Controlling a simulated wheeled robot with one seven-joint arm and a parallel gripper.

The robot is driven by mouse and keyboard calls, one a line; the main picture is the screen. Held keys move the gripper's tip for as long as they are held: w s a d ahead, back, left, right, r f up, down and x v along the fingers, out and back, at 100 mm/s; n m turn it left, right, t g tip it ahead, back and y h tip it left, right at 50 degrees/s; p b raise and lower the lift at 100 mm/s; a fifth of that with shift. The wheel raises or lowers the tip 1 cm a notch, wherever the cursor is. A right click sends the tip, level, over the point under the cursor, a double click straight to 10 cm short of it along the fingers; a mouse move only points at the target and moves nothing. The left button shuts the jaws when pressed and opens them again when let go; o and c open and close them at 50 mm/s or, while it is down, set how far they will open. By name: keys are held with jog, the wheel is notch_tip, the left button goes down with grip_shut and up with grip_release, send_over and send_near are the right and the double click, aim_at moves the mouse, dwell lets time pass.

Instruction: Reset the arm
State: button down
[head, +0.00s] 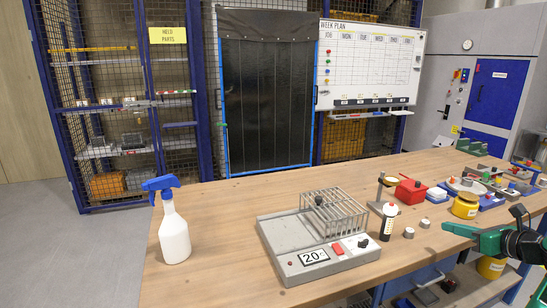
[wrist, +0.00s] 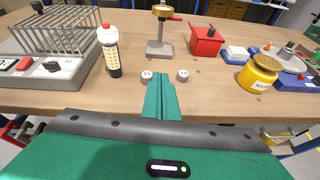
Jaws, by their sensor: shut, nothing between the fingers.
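My green gripper (head: 448,227) reaches in from the right in the head view, at the front edge of the wooden workbench (head: 215,215). In the wrist view my gripper (wrist: 159,80) has its two green fingers pressed together with nothing between them. The fingertips appear between two small grey weights, a left one (wrist: 147,76) and a right one (wrist: 182,75), and look apart from both. The rest of my arm is mostly out of view.
A spray bottle (head: 174,235) stands left.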

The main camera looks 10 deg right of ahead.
jog(key=a+n, duration=0.1)
jog(key=w+a+f+n, duration=0.1)
jog(key=a+g, duration=0.1)
jog(key=shift+w+a+f+n+y, duration=0.15)
jog(key=shift+w+a+n+y, duration=0.15)
jog(key=shift+a+n, duration=0.1)
jog(key=a+n, duration=0.1)
jog(key=a+n+g, duration=0.1)
jog(key=a, duration=0.1)
jog(key=shift+s+f+n+g+y, duration=0.3)
jog(key=shift+n, duration=0.1)
jog(key=s+a+f+n+g, duration=0.1)
jog(key=s+a+n+g, duration=0.3)
jog(key=a+n, duration=0.35)
jog(key=s+a+r+n+g+h, duration=0.1)
jog(key=s+a+r+n+g, duration=0.1)
jog(key=s+n, duration=0.6)
jog(key=s+a+r+n+g+h, duration=0.2)
jog(key=s+a+n+g, duration=0.2)
jog(key=s+n, duration=0.3)
jog(key=s+g, duration=0.1)
jog(key=s, duration=0.4)
jog(key=shift+s+a+r+n, duration=0.2)
jog(key=shift+s+a+n, duration=0.05)
jog(key=shift+s+n, duration=0.15)
jog(key=shift+a, duration=0.1)
